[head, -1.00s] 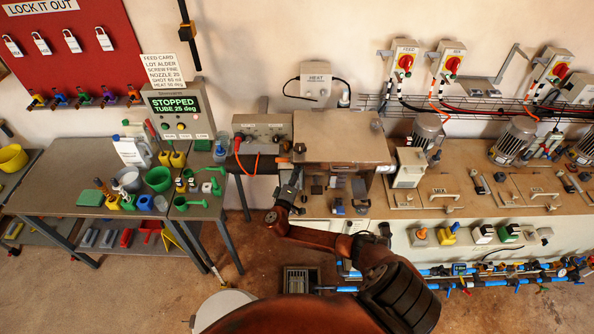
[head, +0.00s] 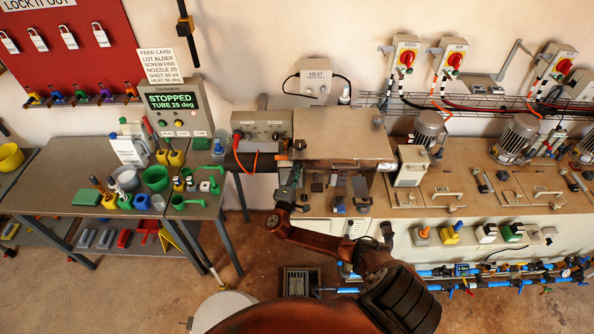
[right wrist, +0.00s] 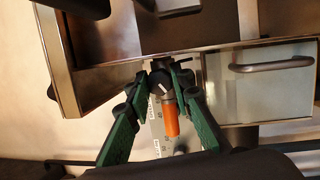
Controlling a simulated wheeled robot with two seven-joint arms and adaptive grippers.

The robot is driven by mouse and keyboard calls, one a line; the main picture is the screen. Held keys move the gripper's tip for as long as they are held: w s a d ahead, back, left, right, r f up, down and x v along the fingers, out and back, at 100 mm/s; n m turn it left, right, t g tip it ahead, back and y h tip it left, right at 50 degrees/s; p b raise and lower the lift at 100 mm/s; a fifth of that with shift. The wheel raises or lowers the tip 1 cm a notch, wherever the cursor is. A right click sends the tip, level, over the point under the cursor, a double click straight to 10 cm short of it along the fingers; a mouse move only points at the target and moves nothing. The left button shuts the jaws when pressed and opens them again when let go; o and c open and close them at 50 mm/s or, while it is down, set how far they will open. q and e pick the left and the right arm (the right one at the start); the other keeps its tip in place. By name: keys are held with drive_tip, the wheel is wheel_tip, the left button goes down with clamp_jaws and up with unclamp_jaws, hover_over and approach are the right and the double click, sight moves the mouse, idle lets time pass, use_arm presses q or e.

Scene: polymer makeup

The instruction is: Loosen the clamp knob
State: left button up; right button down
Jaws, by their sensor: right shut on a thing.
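In the right wrist view, a round dark knob (right wrist: 160,87) with a white mark sits between the fingertips of my right gripper (right wrist: 163,78). The green fingers close on it from both sides. An orange cylindrical handle (right wrist: 171,118) shows just below the knob, between the fingers. In the head view, my right gripper (head: 292,183) is at the left front of the steel-topped machine (head: 340,147), and the knob cannot be made out there. My left gripper is not in view.
Metal panels of the machine and a door with a bar handle (right wrist: 272,64) are close around the gripper in the wrist view. A bench (head: 60,190) with green and yellow containers stands left. A floor grate (head: 300,281) lies below.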

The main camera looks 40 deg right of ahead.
drive_tip(key=shift+f+n+t+b, duration=0.1)
drive_tip(key=shift+n+t+b, duration=0.3)
drive_tip(key=shift+n, duration=0.7)
drive_tip(key=c, duration=2)
unclamp_jaws()
drive_tip(key=v, duration=1.2)
